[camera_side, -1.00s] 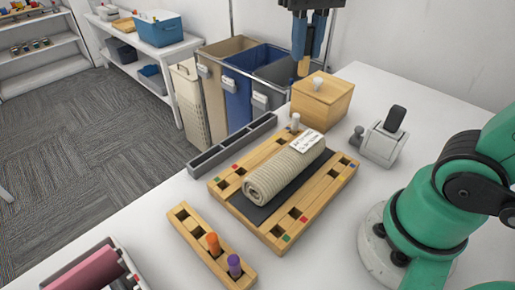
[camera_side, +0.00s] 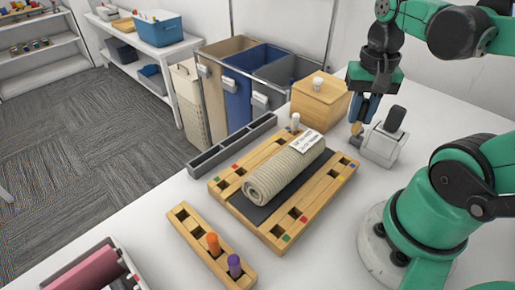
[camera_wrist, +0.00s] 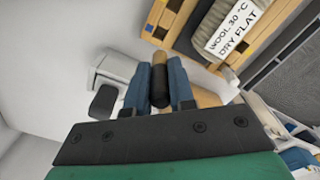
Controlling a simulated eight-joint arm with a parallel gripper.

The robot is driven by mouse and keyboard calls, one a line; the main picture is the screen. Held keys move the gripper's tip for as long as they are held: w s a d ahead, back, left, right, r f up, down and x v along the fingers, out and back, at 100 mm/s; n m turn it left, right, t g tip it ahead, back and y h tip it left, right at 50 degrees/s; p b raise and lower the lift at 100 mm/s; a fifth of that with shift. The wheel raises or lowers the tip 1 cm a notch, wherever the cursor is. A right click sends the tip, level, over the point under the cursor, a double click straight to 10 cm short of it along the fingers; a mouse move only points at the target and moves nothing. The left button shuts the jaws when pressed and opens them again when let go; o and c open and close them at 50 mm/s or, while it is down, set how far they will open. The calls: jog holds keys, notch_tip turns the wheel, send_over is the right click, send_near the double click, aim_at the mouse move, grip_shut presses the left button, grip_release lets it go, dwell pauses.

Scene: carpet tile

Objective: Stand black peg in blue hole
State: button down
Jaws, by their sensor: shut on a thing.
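My gripper (camera_side: 362,112) is shut on the black peg, which has a bare wooden end. In the wrist view the black peg (camera_wrist: 160,84) sits between the two blue fingers. In the side view its wooden end (camera_side: 356,129) points down, and its black part is mostly hidden by the fingers. The wooden board (camera_side: 262,232) lies to the lower left of my gripper, with square holes and small coloured marks. A blue mark (camera_side: 354,166) shows near its right corner; the hole beside it is hard to make out. The peg is apart from the board.
A rolled knit (camera_side: 285,170) with a white label lies across the board's middle. A grey device with a black knob (camera_side: 380,146) stands close right of my gripper. A wooden box (camera_side: 320,100) is behind left. A peg rack (camera_side: 190,228) holds orange and purple pegs.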

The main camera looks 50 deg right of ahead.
jog(key=shift+f, duration=4.7)
jog(key=shift+f, duration=0.1)
jog(key=c, duration=0.7)
grip_release()
jog(key=shift+c, duration=0.2)
notch_tip(320, 180, up, 12)
jog(key=w+a+n+t, duration=0.1)
jog(key=w+n, duration=0.1)
jog(key=w+a+f+n+t, duration=0.1)
jog(key=n, duration=0.1)
jog(key=w+a+n+t, duration=0.1)
jog(key=w+a, duration=0.1)
jog(key=shift+w+f+n+t+h, duration=0.25)
jog(key=shift+w+n+t+h, duration=0.1)
jog(key=shift+n+t+h, duration=0.05)
jog(key=w+a+n+t, duration=0.2)
jog(key=a+n, duration=0.1)
jog(key=w+a+n+t, duration=0.1)
jog(key=shift+w+a+n+y, duration=0.3)
jog(key=shift+n+y, duration=0.1)
